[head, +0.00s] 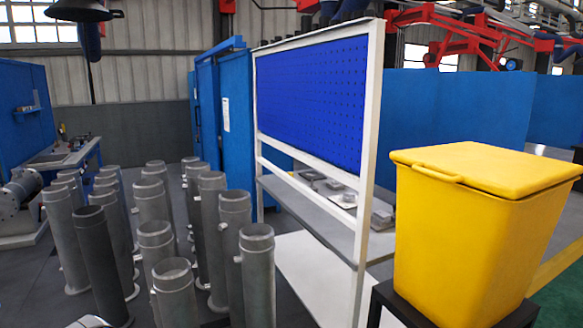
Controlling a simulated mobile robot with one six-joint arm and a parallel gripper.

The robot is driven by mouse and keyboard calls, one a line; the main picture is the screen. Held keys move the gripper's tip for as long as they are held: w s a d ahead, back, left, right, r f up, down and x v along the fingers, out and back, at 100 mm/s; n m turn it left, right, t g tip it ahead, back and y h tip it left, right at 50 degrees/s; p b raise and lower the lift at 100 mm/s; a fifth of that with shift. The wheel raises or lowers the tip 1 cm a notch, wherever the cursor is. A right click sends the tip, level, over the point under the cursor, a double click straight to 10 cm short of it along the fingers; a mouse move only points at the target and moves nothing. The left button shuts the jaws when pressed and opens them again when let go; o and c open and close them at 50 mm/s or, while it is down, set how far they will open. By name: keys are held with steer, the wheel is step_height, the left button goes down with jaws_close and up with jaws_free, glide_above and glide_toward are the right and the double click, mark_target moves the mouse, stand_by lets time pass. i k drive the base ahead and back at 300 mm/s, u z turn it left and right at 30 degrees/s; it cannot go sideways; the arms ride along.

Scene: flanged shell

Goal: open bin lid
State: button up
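A yellow bin (455,245) stands at the right of the head view on a dark stand. Its yellow lid (490,168) lies flat over the top and looks shut. A yellow handle (437,173) runs along the lid's left front edge. My gripper is not in view.
Several grey flanged pipes (258,275) stand upright on the floor at the left and centre. A white-framed rack with a blue perforated panel (312,97) and a grey shelf (320,220) stands left of the bin. Blue partitions (455,110) are behind it.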

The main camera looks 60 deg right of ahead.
mark_target(509, 174)
steer(key=z, duration=0.95)
steer(key=k, duration=0.1)
steer(key=z, duration=3.1)
steer(key=k, duration=0.95)
steer(key=u, duration=0.5)
steer(key=i, duration=1)
